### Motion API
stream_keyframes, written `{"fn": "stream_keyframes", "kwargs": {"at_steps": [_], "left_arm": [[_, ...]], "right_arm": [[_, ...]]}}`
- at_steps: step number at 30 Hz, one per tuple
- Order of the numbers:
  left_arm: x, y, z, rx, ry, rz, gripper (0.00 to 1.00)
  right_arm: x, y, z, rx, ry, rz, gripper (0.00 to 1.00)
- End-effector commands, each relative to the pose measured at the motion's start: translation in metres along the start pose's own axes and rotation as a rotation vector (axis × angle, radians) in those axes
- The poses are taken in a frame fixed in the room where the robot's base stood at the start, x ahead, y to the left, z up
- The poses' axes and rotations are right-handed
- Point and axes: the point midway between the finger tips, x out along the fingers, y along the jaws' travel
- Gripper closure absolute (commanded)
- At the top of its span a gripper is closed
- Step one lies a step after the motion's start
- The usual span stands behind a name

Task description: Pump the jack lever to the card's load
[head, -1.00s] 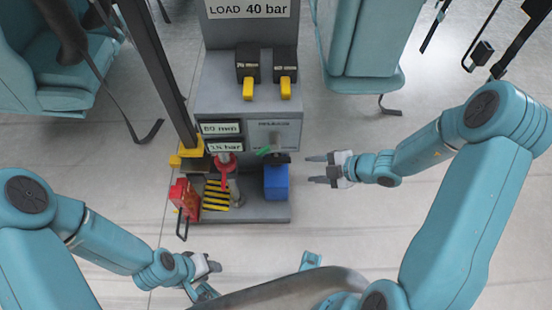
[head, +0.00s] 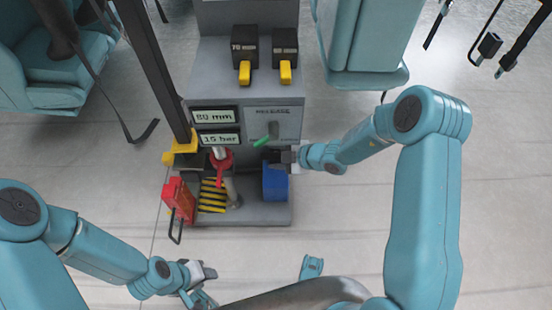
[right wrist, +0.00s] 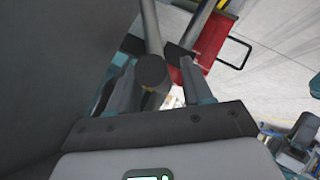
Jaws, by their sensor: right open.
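The jack stand (head: 245,110) stands in the middle of the head view, with readouts of 80 mm (head: 214,116) and 15 bar (head: 219,139). A grey rod (right wrist: 151,25) with a dark round end lies between the fingers of my open right gripper (right wrist: 155,88) in the right wrist view; it looks like the jack lever, but contact is unclear. In the head view my right gripper (head: 288,157) is at the stand's right side, just above a blue box (head: 275,184). A green release handle (head: 265,141) is above it. My left gripper (head: 203,272) is low, apart from the stand; its jaws are unclear.
A red box with a black handle (head: 178,197) stands at the base's left. A red part (head: 221,166) and yellow-black stripes (head: 212,197) are beside it. Two yellow-handled switches (head: 245,72) are above. Teal seats (head: 362,40) flank the stand.

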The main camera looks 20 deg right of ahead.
Motion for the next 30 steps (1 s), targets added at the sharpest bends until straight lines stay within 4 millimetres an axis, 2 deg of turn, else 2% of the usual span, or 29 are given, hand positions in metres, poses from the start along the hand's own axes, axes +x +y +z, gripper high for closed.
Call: {"fn": "stream_keyframes", "kwargs": {"at_steps": [9, 10, 14, 15, 23, 30], "left_arm": [[0.001, -0.001, -0.001, -0.001, 0.001, 0.0, 0.61], [0.001, -0.001, -0.001, -0.001, 0.001, 0.0, 0.61], [0.001, -0.001, 0.0, -0.001, 0.001, 0.0, 0.61], [0.001, -0.001, 0.0, -0.001, 0.001, 0.0, 0.61], [0.002, -0.001, 0.0, -0.001, 0.001, 0.0, 0.61], [0.005, -0.002, -0.001, -0.003, 0.002, 0.0, 0.61]], "right_arm": [[0.004, 0.001, 0.0, -0.001, 0.0, 0.0, 0.5], [0.004, 0.001, 0.0, -0.001, 0.0, 0.0, 0.53], [0.004, 0.0, 0.0, -0.001, 0.0, 0.0, 0.96], [0.004, 0.0, 0.0, -0.001, 0.0, 0.0, 1.0], [0.003, 0.0, 0.002, -0.003, 0.0, 0.003, 1.0], [-0.001, -0.002, 0.013, -0.022, -0.002, 0.024, 1.0]]}}
